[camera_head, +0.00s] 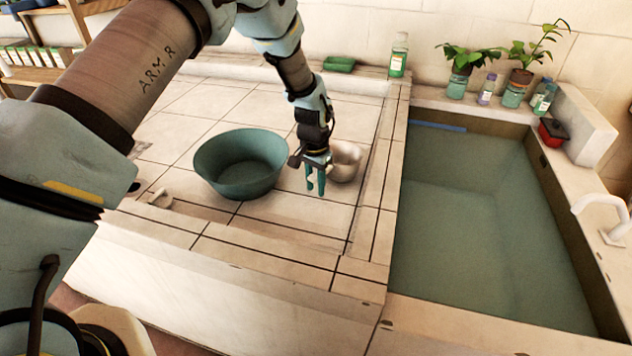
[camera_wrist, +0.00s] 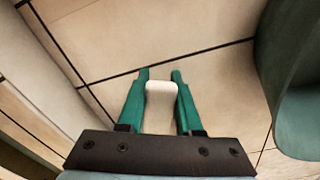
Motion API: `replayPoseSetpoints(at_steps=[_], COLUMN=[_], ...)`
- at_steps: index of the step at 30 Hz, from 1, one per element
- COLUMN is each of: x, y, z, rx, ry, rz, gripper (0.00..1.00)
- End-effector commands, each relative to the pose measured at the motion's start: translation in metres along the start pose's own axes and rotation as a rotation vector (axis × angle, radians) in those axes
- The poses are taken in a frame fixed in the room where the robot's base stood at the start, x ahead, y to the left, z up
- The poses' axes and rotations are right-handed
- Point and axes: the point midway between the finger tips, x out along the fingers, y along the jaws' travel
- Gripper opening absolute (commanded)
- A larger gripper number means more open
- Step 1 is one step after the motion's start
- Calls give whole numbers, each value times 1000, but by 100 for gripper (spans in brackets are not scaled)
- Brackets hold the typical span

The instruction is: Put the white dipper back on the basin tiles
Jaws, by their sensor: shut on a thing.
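The white dipper (camera_head: 346,160) shows in the head view as a pale rounded cup just behind and right of my gripper (camera_head: 316,182). In the wrist view a white piece of the dipper (camera_wrist: 161,92) sits between the two green fingers of my gripper (camera_wrist: 160,78), which are shut on it. The cup is out of sight in the wrist view. My gripper points down over the basin tiles (camera_head: 290,208), between the teal bowl and the water basin. I cannot tell whether the dipper touches the tiles.
A teal bowl (camera_head: 240,165) stands on the tiles close left of my gripper; it also shows in the wrist view (camera_wrist: 300,75). A water-filled basin (camera_head: 480,230) lies to the right. A green bottle (camera_head: 398,56) and folded green cloth (camera_head: 339,64) are behind. Front tiles are clear.

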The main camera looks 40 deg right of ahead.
Motion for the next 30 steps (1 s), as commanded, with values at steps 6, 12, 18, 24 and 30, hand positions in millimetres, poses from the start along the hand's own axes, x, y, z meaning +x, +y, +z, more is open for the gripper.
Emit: replayPoseSetpoints(at_steps=[6, 12, 18, 24, 30], x=[1, 3, 3, 3, -6], y=[0, 0, 0, 0, 0], z=[0, 0, 0, 0, -2], rx=[0, 0, 0, 0, 0], ry=[1, 1, 1, 1, 4], rz=[0, 0, 0, 0, -1], gripper=[0, 41, 63, 64, 64])
